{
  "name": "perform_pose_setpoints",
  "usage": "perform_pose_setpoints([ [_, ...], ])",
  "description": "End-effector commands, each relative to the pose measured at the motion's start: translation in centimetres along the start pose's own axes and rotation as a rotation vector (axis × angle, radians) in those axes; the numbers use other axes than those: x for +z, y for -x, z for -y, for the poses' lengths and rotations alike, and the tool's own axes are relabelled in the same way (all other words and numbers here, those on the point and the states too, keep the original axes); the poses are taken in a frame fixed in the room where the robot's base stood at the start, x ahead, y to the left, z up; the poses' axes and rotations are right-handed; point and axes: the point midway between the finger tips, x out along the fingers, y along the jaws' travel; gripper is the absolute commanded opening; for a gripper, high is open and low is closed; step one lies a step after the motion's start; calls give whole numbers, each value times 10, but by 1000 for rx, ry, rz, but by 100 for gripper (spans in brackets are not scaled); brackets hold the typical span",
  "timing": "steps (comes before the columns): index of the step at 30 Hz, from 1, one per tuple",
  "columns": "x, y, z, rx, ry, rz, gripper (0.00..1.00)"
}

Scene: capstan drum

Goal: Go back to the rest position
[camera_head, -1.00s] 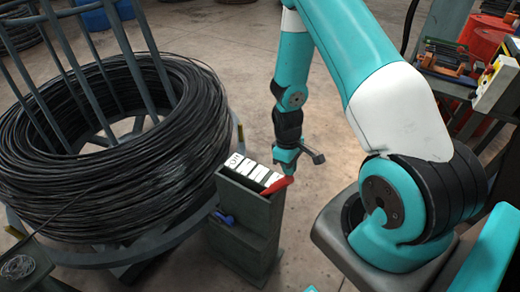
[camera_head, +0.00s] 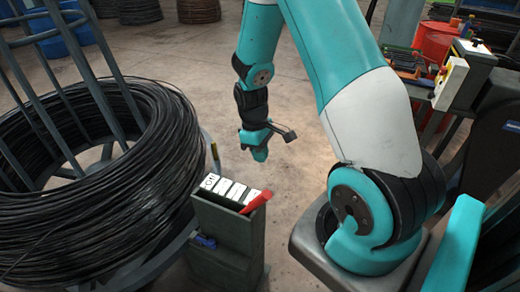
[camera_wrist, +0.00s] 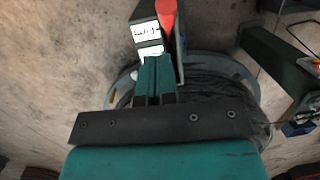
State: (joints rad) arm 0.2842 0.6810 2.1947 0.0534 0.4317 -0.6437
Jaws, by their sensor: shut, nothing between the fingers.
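My gripper (camera_head: 259,154) hangs from my teal arm in the head view, pointing down, above and behind the grey box with white cards. Its fingers show closed together in the wrist view (camera_wrist: 155,82), with nothing between them. The grey box (camera_head: 228,228) holds several white labelled cards (camera_head: 230,190) and a red object (camera_head: 257,201) at its top right. In the wrist view the white cards (camera_wrist: 147,38) and the red object (camera_wrist: 167,14) lie beyond the fingertips. My gripper is apart from the box.
A large coil of black wire (camera_head: 110,190) sits on a metal drum frame at left. A bench with a yellow-and-white control box (camera_head: 450,82) and red containers (camera_head: 432,45) stands at right. Concrete floor around my gripper is clear.

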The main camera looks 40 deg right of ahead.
Motion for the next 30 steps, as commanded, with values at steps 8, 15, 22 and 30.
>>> perform_pose_setpoints([
  [8,5,23,-1,1,-1,-2,0],
  [15,5,25,0,1,1,-2,0],
  [22,-13,61,53,-17,39,-94,0],
  [30,14,130,209,-139,178,-269,0],
])
